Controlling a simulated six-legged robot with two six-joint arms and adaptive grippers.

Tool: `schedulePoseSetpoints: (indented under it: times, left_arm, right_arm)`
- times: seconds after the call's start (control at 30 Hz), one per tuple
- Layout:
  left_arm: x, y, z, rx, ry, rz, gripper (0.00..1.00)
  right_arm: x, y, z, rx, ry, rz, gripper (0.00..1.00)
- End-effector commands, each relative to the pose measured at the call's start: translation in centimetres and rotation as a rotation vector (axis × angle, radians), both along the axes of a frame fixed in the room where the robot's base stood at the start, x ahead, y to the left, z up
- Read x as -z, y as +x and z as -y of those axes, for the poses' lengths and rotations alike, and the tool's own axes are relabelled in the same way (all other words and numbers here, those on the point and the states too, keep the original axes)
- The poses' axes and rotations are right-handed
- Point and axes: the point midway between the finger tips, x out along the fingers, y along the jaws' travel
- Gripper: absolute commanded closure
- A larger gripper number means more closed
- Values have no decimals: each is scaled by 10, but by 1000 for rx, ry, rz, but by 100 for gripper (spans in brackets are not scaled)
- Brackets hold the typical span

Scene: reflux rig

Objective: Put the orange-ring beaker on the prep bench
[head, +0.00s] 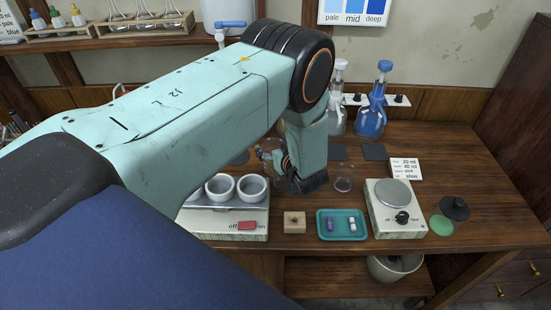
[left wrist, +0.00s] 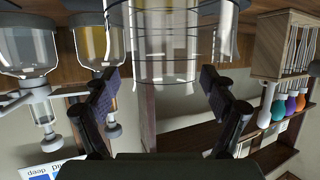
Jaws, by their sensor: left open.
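My left gripper (head: 270,158) reaches down over the bench and is partly hidden by its own arm. In the left wrist view, which is upside down, its two fingers (left wrist: 160,84) are spread wide. A large clear glass vessel with dark lines (left wrist: 165,42) shows between and beyond the fingertips. I cannot tell whether they touch it. No orange ring is clear on it. A small clear beaker (head: 343,178) stands on the wooden bench (head: 455,160), right of the gripper; its ring colour is too small to tell. My right gripper is not in view.
A hotplate with white cups (head: 235,188), a wooden block (head: 294,222), a teal tray (head: 341,224) and a scale-like plate unit (head: 394,208) line the front. A black-lidded jar (head: 454,208) stands at right.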

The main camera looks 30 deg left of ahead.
Motion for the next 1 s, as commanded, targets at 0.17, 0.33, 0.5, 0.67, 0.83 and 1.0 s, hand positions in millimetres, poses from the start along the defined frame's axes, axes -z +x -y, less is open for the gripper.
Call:
schedulePoseSetpoints:
  times: [0.17, 0.33, 0.5, 0.67, 0.83, 1.0]
  left_arm:
    - [0, -1, -1, -1, 0, 0, 24]
    - [0, -1, -1, -1, 0, 0, 38]
    - [0, -1, -1, -1, -1, 0, 52]
    - [0, -1, -1, -1, 0, 0, 66]
    - [0, -1, -1, -1, 0, 0, 80]
    - [0, -1, -1, -1, 0, 0, 95]
  right_arm:
    - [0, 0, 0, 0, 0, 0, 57]
    - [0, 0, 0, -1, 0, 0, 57]
    - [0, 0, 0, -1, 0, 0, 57]
    - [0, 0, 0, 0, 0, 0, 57]
    - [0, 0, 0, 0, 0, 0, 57]
    - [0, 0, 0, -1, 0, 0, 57]
